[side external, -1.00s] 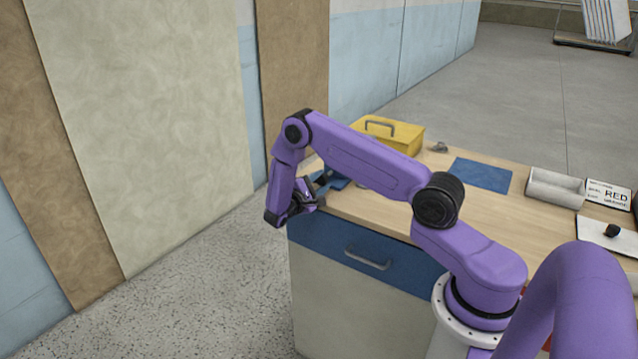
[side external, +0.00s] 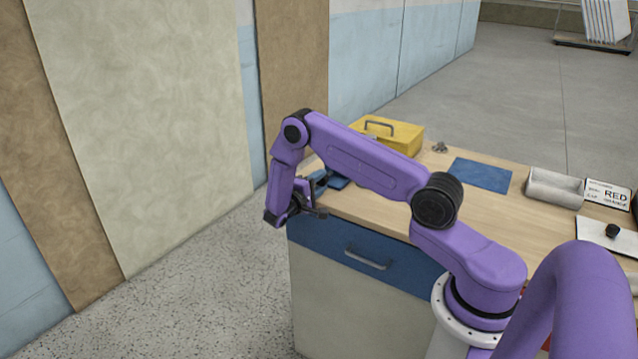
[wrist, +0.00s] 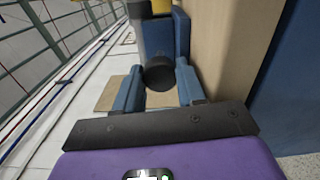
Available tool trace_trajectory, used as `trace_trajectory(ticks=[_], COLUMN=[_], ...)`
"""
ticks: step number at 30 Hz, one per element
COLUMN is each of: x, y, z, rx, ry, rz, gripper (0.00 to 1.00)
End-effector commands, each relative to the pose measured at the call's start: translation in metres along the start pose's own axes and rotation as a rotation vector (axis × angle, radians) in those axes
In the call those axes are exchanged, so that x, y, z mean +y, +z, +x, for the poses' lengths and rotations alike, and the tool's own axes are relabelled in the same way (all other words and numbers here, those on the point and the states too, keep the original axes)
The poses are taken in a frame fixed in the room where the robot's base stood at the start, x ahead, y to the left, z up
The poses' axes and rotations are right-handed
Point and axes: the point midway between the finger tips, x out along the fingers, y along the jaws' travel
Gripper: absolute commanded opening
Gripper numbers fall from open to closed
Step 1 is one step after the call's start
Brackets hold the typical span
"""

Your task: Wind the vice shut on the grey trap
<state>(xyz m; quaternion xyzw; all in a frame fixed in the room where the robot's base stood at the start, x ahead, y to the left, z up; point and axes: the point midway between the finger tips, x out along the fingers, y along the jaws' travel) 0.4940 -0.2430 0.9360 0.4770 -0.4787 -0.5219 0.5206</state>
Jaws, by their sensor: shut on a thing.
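The blue vice (side external: 337,181) sits at the left end of the bench, partly hidden behind my arm. In the wrist view its blue body (wrist: 181,38) stands straight ahead, with a dark round screw end (wrist: 160,75) facing me. My gripper (side external: 318,188) is at the bench's left edge, beside the vice. In the wrist view my gripper (wrist: 160,92) has one finger on each side of the screw end and is shut on it.
A yellow toolbox (side external: 392,134) stands behind my arm.

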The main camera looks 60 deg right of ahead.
Motion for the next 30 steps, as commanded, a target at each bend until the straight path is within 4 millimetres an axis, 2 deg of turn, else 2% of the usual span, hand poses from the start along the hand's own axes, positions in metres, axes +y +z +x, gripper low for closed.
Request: trace_trajectory(ticks=[7, 8, 9, 10, 22, 30], x=[0.001, 0.001, 0.001, 0.000, -0.002, -0.002], y=[-0.004, -0.004, -0.004, -0.003, -0.001, -0.002], z=[-0.002, -0.002, -0.002, -0.002, -0.007, -0.045], rx=[0.014, 0.013, 0.013, 0.012, 0.009, 0.016], ry=[-0.001, -0.001, -0.001, -0.002, -0.005, -0.002], rz=[0.004, 0.004, 0.003, 0.003, -0.006, -0.005], gripper=[0.09, 0.49, 0.62, 0.64, 0.64, 0.64])
